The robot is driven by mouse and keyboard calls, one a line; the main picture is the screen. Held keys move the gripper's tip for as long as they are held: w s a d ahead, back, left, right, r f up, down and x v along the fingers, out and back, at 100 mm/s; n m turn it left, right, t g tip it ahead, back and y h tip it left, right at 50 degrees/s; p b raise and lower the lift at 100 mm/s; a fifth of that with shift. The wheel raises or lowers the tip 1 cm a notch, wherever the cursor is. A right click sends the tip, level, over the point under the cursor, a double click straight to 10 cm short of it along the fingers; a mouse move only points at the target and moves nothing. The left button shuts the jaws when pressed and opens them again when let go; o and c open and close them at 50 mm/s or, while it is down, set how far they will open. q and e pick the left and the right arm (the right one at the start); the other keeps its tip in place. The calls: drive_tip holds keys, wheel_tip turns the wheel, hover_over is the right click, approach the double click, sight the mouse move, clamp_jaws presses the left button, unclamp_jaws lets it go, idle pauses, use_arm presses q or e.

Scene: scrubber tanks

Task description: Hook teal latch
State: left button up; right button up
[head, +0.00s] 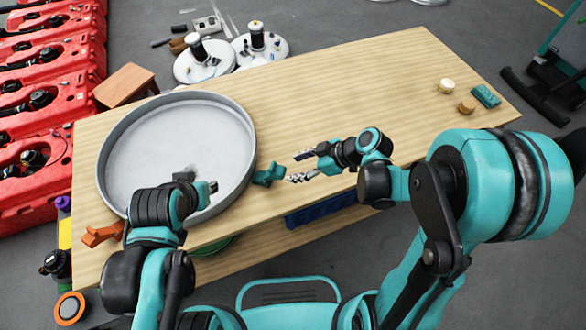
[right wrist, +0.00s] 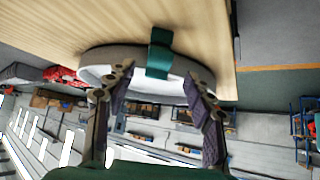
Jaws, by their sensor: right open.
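The teal latch (head: 268,174) sticks out from the right side of the round grey tank lid (head: 104,168), which lies on the wooden table. My right gripper (head: 296,167) is open and empty just to the right of the latch, fingers pointing at it. In the right wrist view the latch (right wrist: 160,52) stands across the lid's rim (right wrist: 100,58), centred ahead of the open fingertips (right wrist: 158,76) and apart from them. My left gripper (head: 198,183) is over the lid's near rim; its fingers are mostly hidden by its wrist.
An orange latch (head: 102,235) is at the lid's left near side. A teal block (head: 486,96) and two small round knobs (head: 446,86) (head: 467,106) sit at the table's far right. Red tanks (head: 45,100) line the left. The table (head: 350,80) is clear between.

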sight(283, 171)
drive_tip(key=b+x, duration=0.2)
drive_tip(key=x, duration=0.3)
drive_tip(key=shift+w+a+f, duration=0.15)
drive_tip(key=shift+a+f, duration=0.05)
drive_tip(key=shift+f, duration=0.1)
drive_tip(key=shift+w+a+f, duration=0.1)
drive_tip(key=shift+a+f, duration=0.2)
drive_tip(key=shift+a, duration=0.05)
drive_tip(key=shift+c, duration=0.2)
drive_tip(key=shift+r, duration=0.1)
clamp_jaws()
